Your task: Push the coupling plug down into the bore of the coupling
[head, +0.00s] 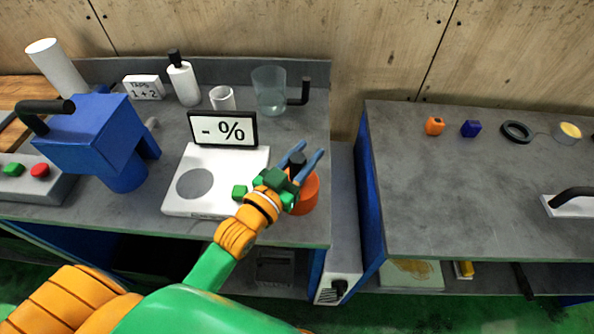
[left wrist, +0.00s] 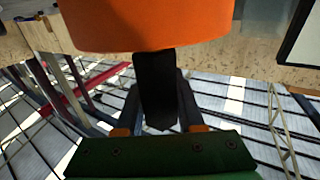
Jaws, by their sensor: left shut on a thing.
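An orange round body, likely the coupling (head: 307,194), stands at the front right of the left bench, partly hidden behind my left gripper. It also shows large at the top of the left wrist view (left wrist: 150,22). A black piece, likely the plug (head: 297,161), is between the blue-grey fingers of my left gripper (head: 305,164). In the left wrist view the black piece (left wrist: 157,88) meets the orange body's edge and the fingers close on both its sides. How deep it sits in the bore is hidden. My right gripper is out of view.
A gap separates this bench from the right bench (head: 460,190), whose middle is clear.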

